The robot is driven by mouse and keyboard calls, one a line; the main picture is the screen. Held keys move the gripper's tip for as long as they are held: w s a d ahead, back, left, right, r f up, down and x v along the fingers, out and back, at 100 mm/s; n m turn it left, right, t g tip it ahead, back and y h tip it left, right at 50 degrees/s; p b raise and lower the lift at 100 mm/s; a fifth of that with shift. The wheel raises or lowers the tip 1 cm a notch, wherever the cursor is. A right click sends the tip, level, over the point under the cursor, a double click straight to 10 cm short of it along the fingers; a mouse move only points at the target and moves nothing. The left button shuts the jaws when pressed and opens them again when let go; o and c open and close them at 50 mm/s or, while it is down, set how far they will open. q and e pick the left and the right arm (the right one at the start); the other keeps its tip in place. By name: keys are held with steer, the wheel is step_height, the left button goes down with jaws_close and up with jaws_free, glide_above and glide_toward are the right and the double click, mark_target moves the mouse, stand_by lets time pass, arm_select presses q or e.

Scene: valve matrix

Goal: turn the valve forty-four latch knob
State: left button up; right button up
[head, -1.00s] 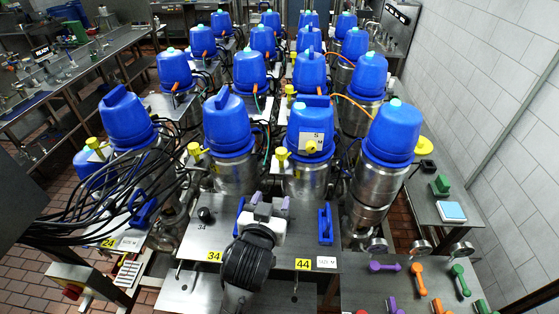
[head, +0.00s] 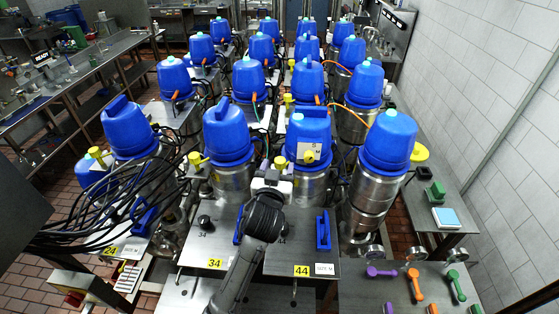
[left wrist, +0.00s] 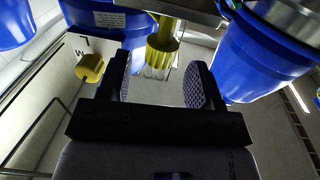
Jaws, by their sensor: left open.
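The valve column behind the yellow 44 tag (head: 301,271) has a blue cap (head: 308,127). A white label on it carries a round yellow knob (head: 309,157), and a yellow-headed fitting (head: 280,162) stands at its left. I cannot tell which of the two is the latch knob. My left gripper (head: 273,174) is close in front of the fitting. In the left wrist view my open gripper (left wrist: 157,84) has the yellow fitting (left wrist: 162,43) beyond its fingers, roughly between them. The label knob (left wrist: 90,68) shows left of the fingers. No contact is visible.
Neighbouring blue-capped columns (head: 228,135) and (head: 388,142) crowd both sides. Black cables (head: 100,205) bunch at the left. A blue handle (head: 323,230) stands on the panel. A bench at the right holds coloured handles (head: 415,283).

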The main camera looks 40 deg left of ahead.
arm_select(q)
steer(key=shift+x, duration=1.2)
steer(key=shift+c, duration=0.2)
steer(key=c, duration=0.9)
steer(key=shift+r+m+h+p, duration=0.15)
steer(key=shift+m+h+p, duration=0.15)
steer(key=shift+h+p, duration=0.35)
steer(key=shift+m+t+h+p, duration=0.35)
steer(key=shift+m+t+p, duration=0.05)
steer(key=shift+p, duration=0.25)
steer(key=shift+f, duration=0.2)
